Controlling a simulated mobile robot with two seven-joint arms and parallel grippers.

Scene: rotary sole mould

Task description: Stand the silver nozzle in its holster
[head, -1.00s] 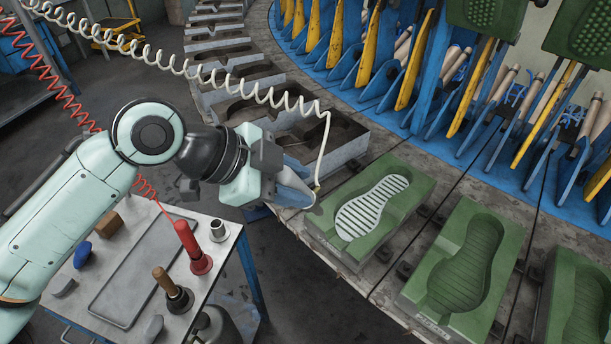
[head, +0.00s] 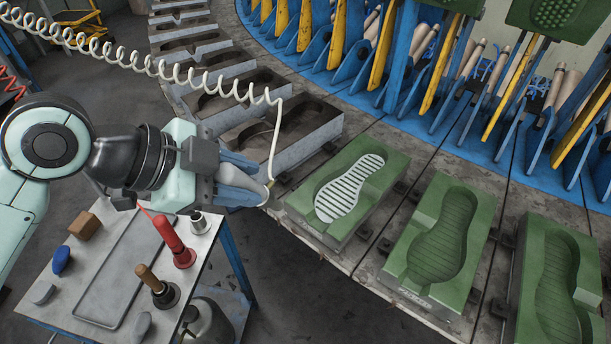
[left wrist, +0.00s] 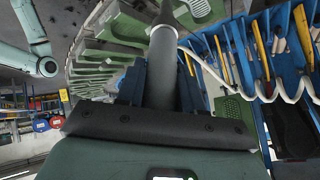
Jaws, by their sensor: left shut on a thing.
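My left gripper (head: 250,184) is shut on the silver nozzle, above the gap between the small metal cart and the mould ring. In the left wrist view the nozzle (left wrist: 162,70) is a grey cylinder between the fingers; in the head view the fingers hide most of it. A white coiled hose (head: 205,86) runs to it. A short silver cup (head: 200,224), which looks like the empty holster, stands at the cart's back right corner, below and left of the gripper. My right gripper is not in view.
On the cart are a red tool in a red holder (head: 173,240), a wooden-handled tool (head: 150,278), a brown block (head: 85,226), a blue item (head: 62,260) and a tray (head: 92,315). Green sole moulds (head: 366,192) sit right of the gripper; the nearest has a white-striped sole.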

